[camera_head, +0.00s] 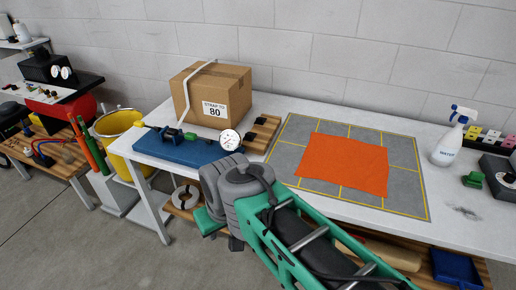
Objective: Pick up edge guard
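No label marks an edge guard. Two small dark pieces, which look like edge guards, sit on a slatted wooden holder (270,127): the upper dark piece (262,119) and the lower dark piece (249,137). The holder lies on the white table right of the blue tensioner base and in front of the cardboard box (215,90). The box carries a pale strap and a label reading "STRAP TO 80". My green and grey arm reaches in from the lower right, its grey joints at the table's front edge, below the holder. My gripper's fingers cannot be seen.
A blue base (185,150) with a round dial (229,140) stands left of the holder. An orange cloth (345,165) lies on a grey mat (405,150). A spray bottle (450,135) stands at right. A yellow bucket (120,130) is left of the table.

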